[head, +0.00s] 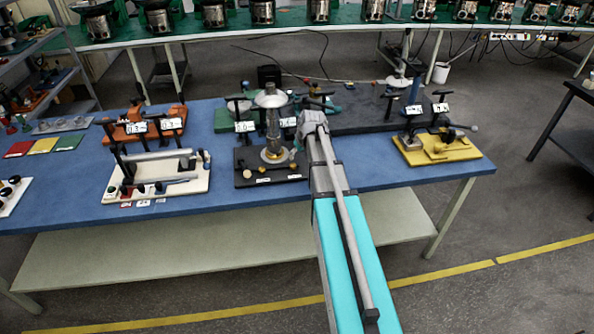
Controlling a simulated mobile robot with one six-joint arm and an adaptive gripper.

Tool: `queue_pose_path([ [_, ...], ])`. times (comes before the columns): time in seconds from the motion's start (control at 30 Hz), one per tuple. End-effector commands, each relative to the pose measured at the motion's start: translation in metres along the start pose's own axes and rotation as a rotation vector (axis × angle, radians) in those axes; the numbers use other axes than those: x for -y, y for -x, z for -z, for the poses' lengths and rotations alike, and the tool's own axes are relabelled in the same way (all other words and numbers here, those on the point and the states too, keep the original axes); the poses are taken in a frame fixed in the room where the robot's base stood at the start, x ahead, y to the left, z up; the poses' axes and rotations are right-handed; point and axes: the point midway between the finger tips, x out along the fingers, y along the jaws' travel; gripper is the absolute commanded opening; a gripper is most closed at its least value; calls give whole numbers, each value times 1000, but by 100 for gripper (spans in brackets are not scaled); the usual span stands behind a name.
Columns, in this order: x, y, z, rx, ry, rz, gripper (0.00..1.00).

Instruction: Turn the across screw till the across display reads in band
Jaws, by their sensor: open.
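A black-based fixture (246,182) stands near the front edge of the blue table in the middle. My gripper (298,140) is open at the fixture's right side, seen small and partly hidden by my wrist. Contact with a screw cannot be made out.
A white-based fixture (112,190) stands to the left, an orange one (128,115) behind it. A yellow-based fixture (470,152) stands to the right, a dark board (365,100) at the back.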

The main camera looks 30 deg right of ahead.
Motion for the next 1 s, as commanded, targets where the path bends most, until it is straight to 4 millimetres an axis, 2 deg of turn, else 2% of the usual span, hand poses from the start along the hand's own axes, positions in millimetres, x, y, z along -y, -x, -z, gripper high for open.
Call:
queue_pose_path([
  [0.03,0,-8,-1,0,0,0,72],
  [1.0,-2,-86,-1,0,-2,-1,72],
])
